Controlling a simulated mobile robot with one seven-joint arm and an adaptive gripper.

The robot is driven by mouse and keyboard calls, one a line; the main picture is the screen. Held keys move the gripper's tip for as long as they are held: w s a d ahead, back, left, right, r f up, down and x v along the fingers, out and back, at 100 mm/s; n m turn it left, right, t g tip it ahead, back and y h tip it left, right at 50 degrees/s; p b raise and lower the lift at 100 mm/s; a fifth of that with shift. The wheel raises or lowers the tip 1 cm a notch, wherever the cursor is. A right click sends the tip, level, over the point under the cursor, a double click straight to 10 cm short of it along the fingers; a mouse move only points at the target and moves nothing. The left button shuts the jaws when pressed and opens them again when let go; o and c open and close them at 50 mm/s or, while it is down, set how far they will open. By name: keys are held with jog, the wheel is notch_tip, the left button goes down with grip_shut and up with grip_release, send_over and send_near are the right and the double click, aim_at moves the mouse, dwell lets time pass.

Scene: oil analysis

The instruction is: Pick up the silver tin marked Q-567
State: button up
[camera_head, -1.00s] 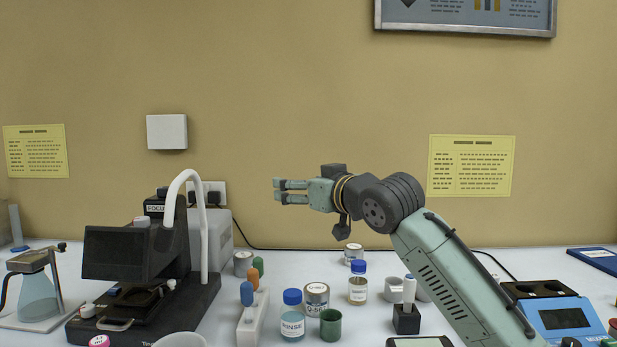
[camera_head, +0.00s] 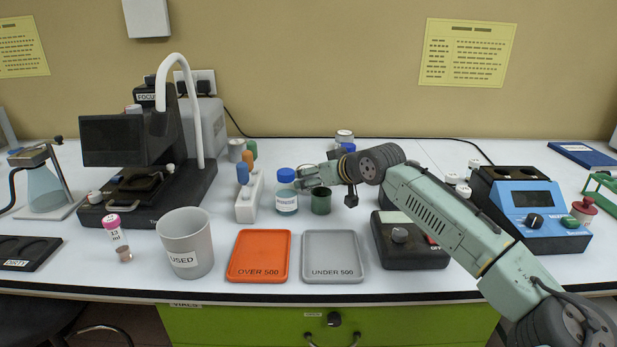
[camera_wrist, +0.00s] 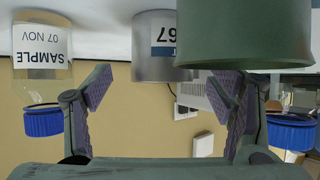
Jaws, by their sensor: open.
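The silver tin (camera_wrist: 155,48) stands beyond my fingers in the wrist view, which is upside down. Its label shows "67"; the rest is hidden behind a dark green cup (camera_wrist: 245,35). My gripper (camera_wrist: 160,90) is open and empty, with the tin ahead between the line of its fingers, not visibly touched. In the head view my gripper (camera_head: 302,178) is low over the bench, between the RINSE bottle (camera_head: 286,198) and the green cup (camera_head: 321,203).
A sample jar with a blue cap (camera_wrist: 42,122) stands left in the wrist view. A white rack with coloured stoppers (camera_head: 249,200) is left of the RINSE bottle. The orange tray (camera_head: 259,240) and grey tray (camera_head: 333,245) lie in front, beside the black device (camera_head: 412,258).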

jog(key=x, duration=0.3)
jog(key=shift+w+a+f+p, duration=0.1)
jog(key=shift+w+a+p, duration=0.1)
jog(key=shift+p, duration=0.15)
jog(key=c, duration=1.4)
